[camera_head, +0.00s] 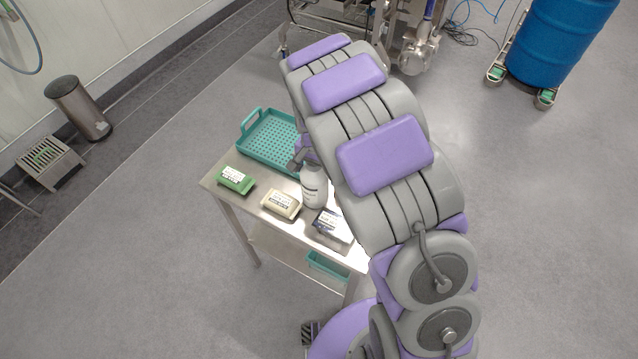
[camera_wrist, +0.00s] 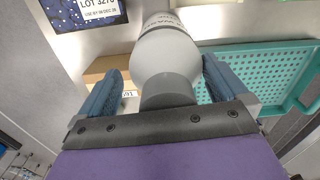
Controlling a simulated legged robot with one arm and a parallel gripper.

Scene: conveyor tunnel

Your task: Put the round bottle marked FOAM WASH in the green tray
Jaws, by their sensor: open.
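A round white-grey bottle (camera_head: 314,188) stands on the metal table, just in front of the green tray. In the wrist view the bottle (camera_wrist: 167,55) has its grey neck between my fingers; its printed lettering is too partial to read fully. The green perforated tray (camera_head: 268,140) lies at the table's back end and looks empty in its visible part; my arm hides its right side. It also shows in the wrist view (camera_wrist: 265,78), right of the bottle. My gripper (camera_wrist: 163,90) is open, with a finger on each side of the neck and visible gaps.
A green pack (camera_head: 236,180), a cream pack (camera_head: 281,204) and a dark labelled pack (camera_head: 333,226) lie along the table near the bottle. A brown box (camera_wrist: 105,68) shows beside the left finger. A small teal bin (camera_head: 327,265) sits on the lower shelf.

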